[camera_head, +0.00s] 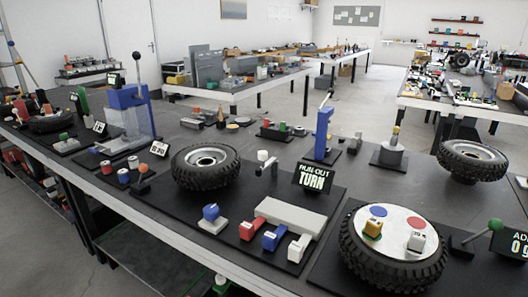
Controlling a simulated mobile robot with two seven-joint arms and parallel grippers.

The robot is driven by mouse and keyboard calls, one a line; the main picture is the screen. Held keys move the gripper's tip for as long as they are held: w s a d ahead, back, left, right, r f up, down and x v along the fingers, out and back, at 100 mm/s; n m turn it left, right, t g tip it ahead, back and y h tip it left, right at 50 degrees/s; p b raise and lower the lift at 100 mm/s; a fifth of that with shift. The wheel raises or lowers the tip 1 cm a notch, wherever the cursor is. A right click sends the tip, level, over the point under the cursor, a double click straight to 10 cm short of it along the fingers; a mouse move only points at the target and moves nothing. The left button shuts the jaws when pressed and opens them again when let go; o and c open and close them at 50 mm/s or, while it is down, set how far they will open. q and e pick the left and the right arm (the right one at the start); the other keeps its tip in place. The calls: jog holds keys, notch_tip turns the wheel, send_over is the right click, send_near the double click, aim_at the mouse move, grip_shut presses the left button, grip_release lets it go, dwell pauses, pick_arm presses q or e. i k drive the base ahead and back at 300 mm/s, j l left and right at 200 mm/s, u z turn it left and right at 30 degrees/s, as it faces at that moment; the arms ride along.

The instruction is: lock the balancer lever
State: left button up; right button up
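A lever with a green ball knob (495,225) sticks out beside the tyre (350,250) at the lower right. Its rod slants down to the left toward a dark block by the tyre. I cannot tell for certain that this is the balancer lever, or whether it is locked. The tyre lies flat with a white disc (392,218) in it. A red patch, a blue patch, a yellow block (373,228) and a white block (416,242) are on the disc. A display (512,243) with "AD" and "09" stands at the right edge, partly cut off. Neither gripper is in view.
A "RUN OUT TURN" display (314,178) stands mid-bench near another tyre (205,166). A third tyre (471,160) sits at right. Blue stands (131,98) rise at left.

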aim_at(494, 224)
jog(key=z, duration=1.55)
jog(key=l+z, duration=0.1)
jog(key=i+l, duration=0.05)
jog(key=l, duration=0.05)
